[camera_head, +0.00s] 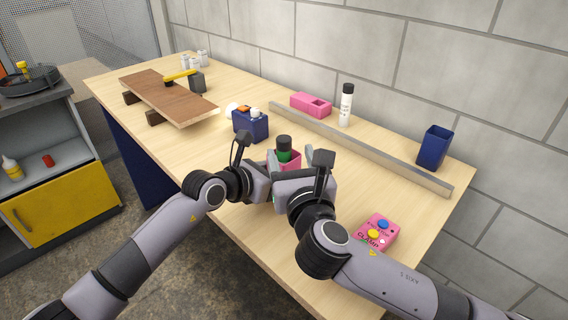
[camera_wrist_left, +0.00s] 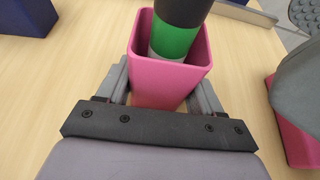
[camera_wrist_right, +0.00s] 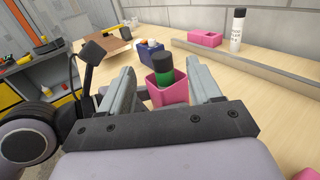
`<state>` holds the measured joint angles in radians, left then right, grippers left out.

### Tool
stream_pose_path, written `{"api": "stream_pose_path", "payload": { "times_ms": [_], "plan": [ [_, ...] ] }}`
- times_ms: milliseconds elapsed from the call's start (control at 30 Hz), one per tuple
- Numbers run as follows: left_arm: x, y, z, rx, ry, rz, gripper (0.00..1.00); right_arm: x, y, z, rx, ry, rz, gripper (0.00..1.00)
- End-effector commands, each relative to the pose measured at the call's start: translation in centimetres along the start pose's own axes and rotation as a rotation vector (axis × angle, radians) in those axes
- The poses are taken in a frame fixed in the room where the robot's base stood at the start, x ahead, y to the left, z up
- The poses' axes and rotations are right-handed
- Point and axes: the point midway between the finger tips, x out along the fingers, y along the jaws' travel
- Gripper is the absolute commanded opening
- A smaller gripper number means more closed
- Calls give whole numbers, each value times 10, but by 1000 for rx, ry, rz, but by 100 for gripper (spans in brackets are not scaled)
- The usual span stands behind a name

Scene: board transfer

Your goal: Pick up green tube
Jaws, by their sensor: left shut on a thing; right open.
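The green tube (camera_head: 284,156) with a black cap stands in a pink cup (camera_head: 296,164). In the left wrist view the tube (camera_wrist_left: 177,40) rises from the cup's opening, its lower end hidden inside. My left gripper (camera_wrist_left: 160,84) is shut on the pink cup, with one finger on each side of its wall. My right gripper (camera_wrist_right: 163,72) is open and empty. In the right wrist view the tube (camera_wrist_right: 163,98) and cup appear between and beyond its fingers. In the head view both grippers are close together at the cup, and their fingertips are mostly hidden.
A navy holder (camera_head: 250,127) stands behind the cup. A long metal bar (camera_head: 365,150) runs along the table, with a white bottle (camera_head: 345,108) and a pink block (camera_head: 311,104) behind it. A navy cup (camera_head: 433,148) is at right, a pink button box (camera_head: 376,231) in front.

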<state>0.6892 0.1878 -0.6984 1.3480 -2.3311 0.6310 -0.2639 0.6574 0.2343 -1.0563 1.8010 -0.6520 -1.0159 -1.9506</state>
Motion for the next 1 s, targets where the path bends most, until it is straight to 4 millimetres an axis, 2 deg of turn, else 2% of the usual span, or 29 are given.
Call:
{"api": "stream_pose_path", "payload": {
  "times_ms": [133,467,800,1000],
  "plan": [
    [0,0,0,0,1,0,36,19,0,0,2,0,-2,63],
    [0,0,0,0,1,0,36,37,0,-2,3,1,-1,63],
    [0,0,0,0,1,0,36,74,-1,-6,3,1,-1,63],
    [0,0,0,0,1,0,36,81,-1,-6,4,0,-1,63]
  ]
}}
